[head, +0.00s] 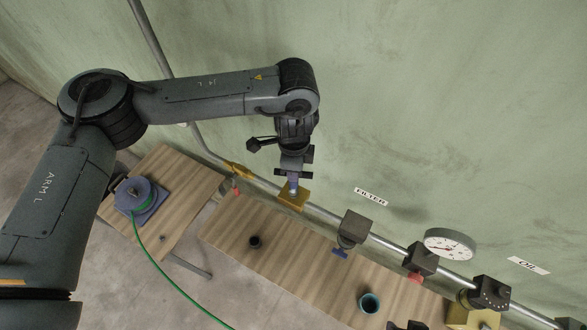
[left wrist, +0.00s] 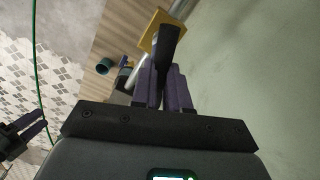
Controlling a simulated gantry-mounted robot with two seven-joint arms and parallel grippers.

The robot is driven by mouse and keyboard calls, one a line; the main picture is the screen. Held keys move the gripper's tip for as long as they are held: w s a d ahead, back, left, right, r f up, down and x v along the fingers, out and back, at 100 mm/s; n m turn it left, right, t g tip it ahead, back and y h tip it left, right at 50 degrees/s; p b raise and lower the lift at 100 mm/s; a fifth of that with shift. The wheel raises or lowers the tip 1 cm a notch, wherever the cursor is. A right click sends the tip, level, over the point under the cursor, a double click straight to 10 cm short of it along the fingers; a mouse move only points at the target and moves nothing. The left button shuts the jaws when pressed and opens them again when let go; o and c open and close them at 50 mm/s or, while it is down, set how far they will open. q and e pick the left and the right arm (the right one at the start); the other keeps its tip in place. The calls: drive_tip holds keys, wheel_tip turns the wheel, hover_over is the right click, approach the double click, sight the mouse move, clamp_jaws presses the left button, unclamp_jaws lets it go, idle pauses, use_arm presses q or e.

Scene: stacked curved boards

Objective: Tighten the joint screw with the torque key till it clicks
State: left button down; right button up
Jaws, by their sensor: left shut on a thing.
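My left gripper (head: 293,184) is at the pipe along the green wall, just above a yellow block (head: 292,199) on it. In the left wrist view its purple fingers (left wrist: 165,85) are shut on a dark rod-like tool (left wrist: 168,44), seemingly the torque key. The tool's far end overlaps the yellow plate (left wrist: 152,30); I cannot tell whether it touches or is seated. The joint screw cannot be made out. The key's tip and any scale are hidden. My right gripper (left wrist: 34,131) shows small at the left of the wrist view, away from the pipe; its jaws are unclear.
A wooden bench (head: 300,252) below holds a dark cup (head: 255,242) and a teal cup (head: 370,302). A blue reel (head: 140,197) with a green hose stands left.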

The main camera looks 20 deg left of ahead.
use_arm(q)
drive_tip(key=shift+r, duration=1)
idle(1.6)
drive_tip(key=shift+r, duration=2.35)
